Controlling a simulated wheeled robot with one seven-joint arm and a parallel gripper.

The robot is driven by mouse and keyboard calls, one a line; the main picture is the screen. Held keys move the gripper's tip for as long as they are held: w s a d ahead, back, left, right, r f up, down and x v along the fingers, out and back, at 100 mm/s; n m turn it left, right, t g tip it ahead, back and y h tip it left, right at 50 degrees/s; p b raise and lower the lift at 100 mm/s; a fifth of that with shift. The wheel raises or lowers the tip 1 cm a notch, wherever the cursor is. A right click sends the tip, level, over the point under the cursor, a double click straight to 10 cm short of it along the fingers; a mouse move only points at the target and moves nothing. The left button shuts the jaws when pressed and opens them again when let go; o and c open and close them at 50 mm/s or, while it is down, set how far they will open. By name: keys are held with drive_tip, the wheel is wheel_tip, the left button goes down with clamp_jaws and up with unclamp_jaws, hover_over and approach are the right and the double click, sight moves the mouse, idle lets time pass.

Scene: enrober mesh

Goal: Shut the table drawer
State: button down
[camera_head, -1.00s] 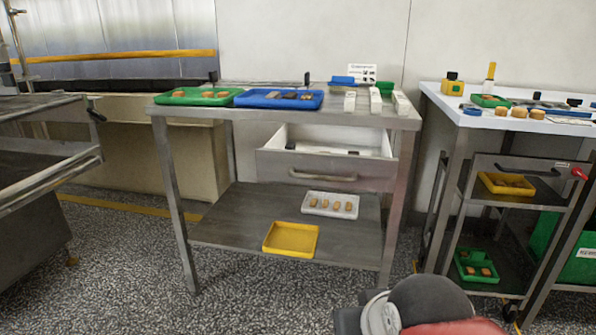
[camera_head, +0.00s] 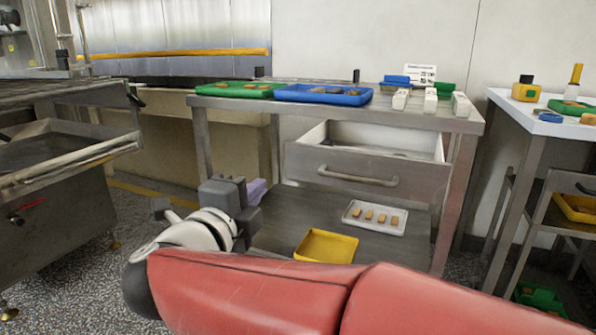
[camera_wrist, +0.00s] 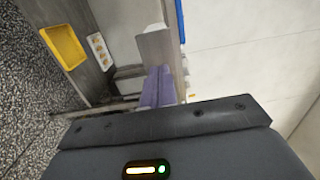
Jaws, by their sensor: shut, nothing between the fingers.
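The table drawer (camera_head: 300,161) stands pulled out below the steel table's top, its white inside showing. Its grey front carries a bar handle (camera_head: 358,177). My gripper (camera_head: 260,189) is shut and empty, left of the drawer front and lower than it in the head view, apart from the handle. In the wrist view the purple fingers (camera_wrist: 164,72) lie together, and the grey drawer front (camera_wrist: 155,46) shows beyond their tips. The handle cannot be made out there. The gap between the fingertips and the drawer is hard to judge.
The table top (camera_head: 430,119) holds a green tray (camera_head: 238,95), a blue tray (camera_head: 325,102) and white blocks. The lower shelf (camera_head: 285,222) holds a white tray (camera_head: 351,221) and a yellow tray (camera_head: 328,259). A steel machine (camera_head: 60,200) stands left; a white-topped table (camera_head: 545,127) stands right.

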approach(298, 161)
drive_tip(key=shift+m+h, duration=0.4)
drive_tip(key=x, duration=0.6)
drive_tip(key=shift+w+a+f, duration=0.1)
drive_tip(key=shift+a, duration=0.1)
drive_tip(key=shift+w+d, duration=0.15)
drive_tip(key=shift+w, duration=0.25)
drive_tip(key=shift+w, duration=0.1)
drive_tip(key=p+x, duration=0.1)
drive_tip(key=x, duration=0.6)
drive_tip(key=p+x, duration=0.2)
drive_tip(key=x, duration=0.5)
drive_tip(key=f+p+x, duration=0.1)
drive_tip(key=p+x, duration=0.1)
drive_tip(key=x, duration=0.5)
drive_tip(key=shift+d+r, duration=0.1)
drive_tip(key=shift+r, duration=0.05)
drive_tip(key=shift+w+d+r+p, duration=0.1)
drive_tip(key=shift+w+r+p, duration=0.05)
drive_tip(key=shift+w+p, duration=0.15)
drive_tip(key=shift+r, duration=0.1)
drive_tip(key=shift+s, duration=0.15)
